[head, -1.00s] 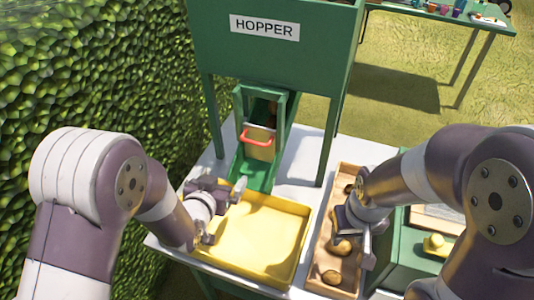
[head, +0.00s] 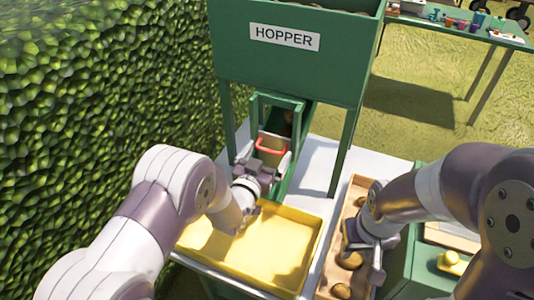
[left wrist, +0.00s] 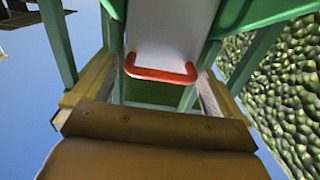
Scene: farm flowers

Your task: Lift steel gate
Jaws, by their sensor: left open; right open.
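The steel gate (head: 273,139) is a flat plate with a red handle (head: 270,148), set in the green chute under the hopper. In the left wrist view the gate (left wrist: 170,35) looks pale grey and its red handle (left wrist: 160,76) runs across the middle. My left gripper (head: 263,164) is open just in front of the handle. In the left wrist view its two fingers (left wrist: 152,88) stand either side of the handle, apart from it as far as I can tell. My right gripper (head: 364,257) is open over the wooden tray, with potatoes near its fingers.
The green hopper (head: 232,60) stands above the chute. A yellow tray (head: 290,236) lies below the chute mouth. The wooden tray (head: 330,272) holding several potatoes is to its right. A hedge (head: 90,110) borders the left side. A green table (head: 450,30) stands far back right.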

